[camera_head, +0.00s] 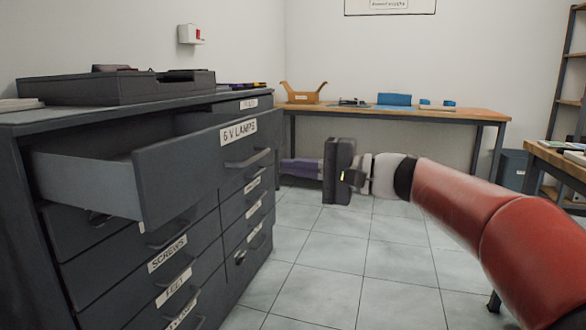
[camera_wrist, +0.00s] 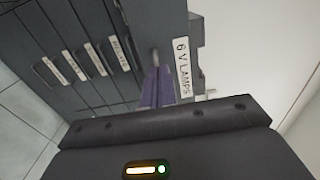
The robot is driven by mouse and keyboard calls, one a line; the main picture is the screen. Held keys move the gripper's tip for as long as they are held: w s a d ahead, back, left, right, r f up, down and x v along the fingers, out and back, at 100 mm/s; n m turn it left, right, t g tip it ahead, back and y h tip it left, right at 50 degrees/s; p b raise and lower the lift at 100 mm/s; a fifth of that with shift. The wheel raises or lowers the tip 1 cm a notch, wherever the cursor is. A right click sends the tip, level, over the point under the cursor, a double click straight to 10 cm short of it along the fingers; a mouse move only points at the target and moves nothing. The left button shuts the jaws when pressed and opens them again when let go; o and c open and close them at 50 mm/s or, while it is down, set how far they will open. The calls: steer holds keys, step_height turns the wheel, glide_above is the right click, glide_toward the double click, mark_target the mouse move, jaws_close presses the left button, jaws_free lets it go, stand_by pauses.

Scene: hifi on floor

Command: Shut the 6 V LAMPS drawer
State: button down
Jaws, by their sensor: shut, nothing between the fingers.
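The 6 V LAMPS drawer (camera_head: 185,168) is in the top row of the grey cabinet and stands pulled well out, its side wall and open inside showing. Its white label (camera_head: 240,130) and bar handle (camera_head: 247,159) are on the front. My gripper (camera_head: 284,168) is to the right of the drawer front in the head view, with its purple fingers shut and empty. In the wrist view the fingers (camera_wrist: 155,84) point toward the drawer front beside the label (camera_wrist: 183,67), close to the handle (camera_wrist: 155,58). I cannot tell whether they touch.
Lower drawers of the cabinet, such as SCREWS (camera_head: 168,254), appear shut. A dark tray (camera_head: 120,89) lies on the cabinet top. A workbench (camera_head: 400,112) stands at the back wall, another table (camera_head: 560,160) at the right. The tiled floor (camera_head: 340,270) between is clear.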

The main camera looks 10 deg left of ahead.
mark_target(221, 160)
steer(key=a, duration=0.4)
steer(key=a+p, duration=0.1)
steer(key=a, duration=0.3)
steer(key=w+a, duration=0.1)
steer(key=a, duration=0.3)
steer(key=shift+a, duration=0.2)
steer(key=shift+a, duration=0.1)
